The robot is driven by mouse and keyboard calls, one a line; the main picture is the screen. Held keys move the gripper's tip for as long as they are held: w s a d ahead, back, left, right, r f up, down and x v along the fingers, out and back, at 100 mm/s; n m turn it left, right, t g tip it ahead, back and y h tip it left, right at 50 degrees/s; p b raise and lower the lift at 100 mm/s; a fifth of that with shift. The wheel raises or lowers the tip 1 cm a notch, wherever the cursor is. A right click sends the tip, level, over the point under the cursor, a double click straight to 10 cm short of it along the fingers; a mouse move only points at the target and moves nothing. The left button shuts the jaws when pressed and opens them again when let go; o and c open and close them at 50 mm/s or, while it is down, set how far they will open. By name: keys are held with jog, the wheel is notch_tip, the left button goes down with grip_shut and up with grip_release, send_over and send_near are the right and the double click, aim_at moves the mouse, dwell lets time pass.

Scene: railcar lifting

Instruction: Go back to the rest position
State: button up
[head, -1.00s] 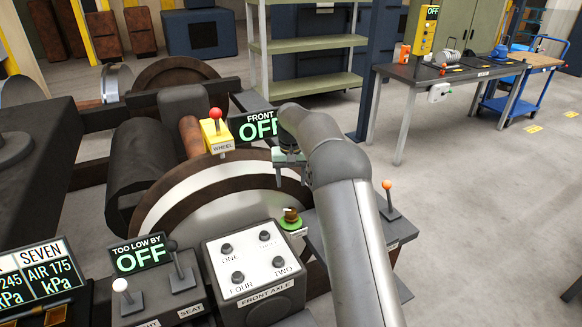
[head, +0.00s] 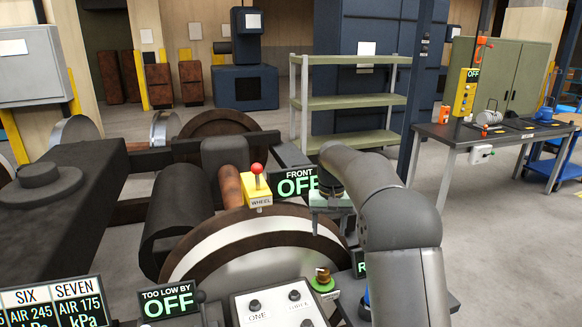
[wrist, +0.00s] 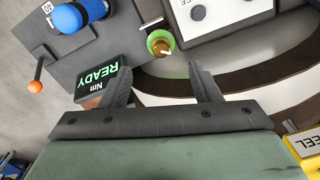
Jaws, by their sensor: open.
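My gripper (wrist: 160,88) is open and empty in the wrist view, its two dark fingers apart. In the head view my arm reaches in from the lower right, and my gripper (head: 331,212) hangs above the right side of the large wheel, partly hidden by my arm. A brass fitting on a green base (head: 323,280) stands just below it. In the wrist view the same brass fitting (wrist: 160,45) lies beyond the fingertips, apart from them.
A yellow WHEEL box with a red-knobbed lever (head: 257,188) and a FRONT OFF display (head: 297,183) stand close by. The numbered panel (head: 277,306) is below. In the wrist view are a READY display (wrist: 104,81), a blue cylinder (wrist: 77,15) and an orange-knobbed lever (wrist: 36,86).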

jog(key=s+r, duration=0.3)
jog(key=s, duration=1.8)
jog(key=s+f, duration=0.2)
jog(key=s, duration=0.7)
jog(key=s+f+n+p, duration=0.1)
jog(key=s+f, duration=0.2)
jog(key=s, duration=0.6)
jog(key=shift+s+a+f, duration=0.2)
jog(key=shift+s+f, duration=0.1)
